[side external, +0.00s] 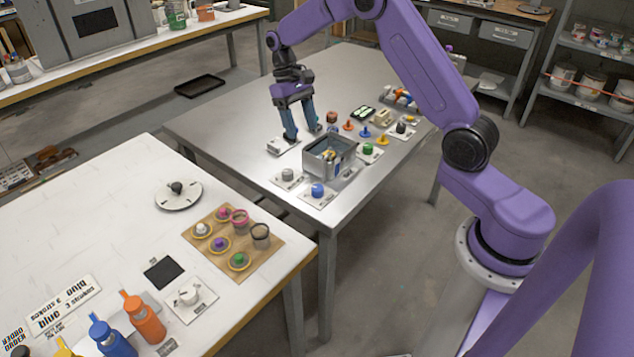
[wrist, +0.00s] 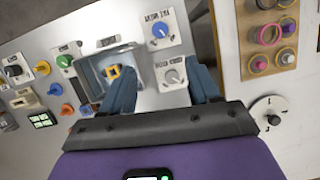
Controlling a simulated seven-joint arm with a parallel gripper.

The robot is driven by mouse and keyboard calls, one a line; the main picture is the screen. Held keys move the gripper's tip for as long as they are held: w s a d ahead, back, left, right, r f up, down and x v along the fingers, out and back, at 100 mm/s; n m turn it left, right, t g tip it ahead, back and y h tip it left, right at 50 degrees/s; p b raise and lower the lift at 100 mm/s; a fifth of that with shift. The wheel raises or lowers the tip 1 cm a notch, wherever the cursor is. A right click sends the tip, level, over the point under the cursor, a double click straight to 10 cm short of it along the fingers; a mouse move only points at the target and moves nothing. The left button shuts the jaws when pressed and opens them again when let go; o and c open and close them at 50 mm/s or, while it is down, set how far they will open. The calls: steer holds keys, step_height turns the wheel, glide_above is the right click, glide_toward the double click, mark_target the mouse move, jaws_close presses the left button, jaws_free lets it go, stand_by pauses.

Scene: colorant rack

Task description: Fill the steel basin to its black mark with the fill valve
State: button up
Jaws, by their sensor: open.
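The steel basin (side external: 319,168) stands on the metal table, with a small yellow item visible inside; it also shows in the wrist view (wrist: 88,77). I cannot make out its black mark or any liquid level. Beside it are a grey knob on a white plate (side external: 288,175) and a blue knob on a white plate (side external: 318,190). They also show in the wrist view, grey (wrist: 172,77) and blue (wrist: 160,31). Their labels are not legible, so I cannot tell which is the fill valve. My gripper (side external: 303,133) is open and empty, above the table behind the basin.
A green knob (side external: 368,149) and a black knob (side external: 401,127) sit on plates right of the basin. Small orange, blue (side external: 365,132) and yellow pieces stand behind. A white table (side external: 120,215) at front left holds a wooden board (side external: 255,256) with colored pots, and bottles.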

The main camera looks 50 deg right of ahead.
mark_target(318, 188)
steer(key=shift+m+g, duration=0.3)
steer(key=shift+m, duration=0.1)
steer(key=x, duration=1.7)
steer(key=shift+w+f, duration=0.3)
steer(key=shift+f, duration=0.05)
steer(key=c, duration=1)
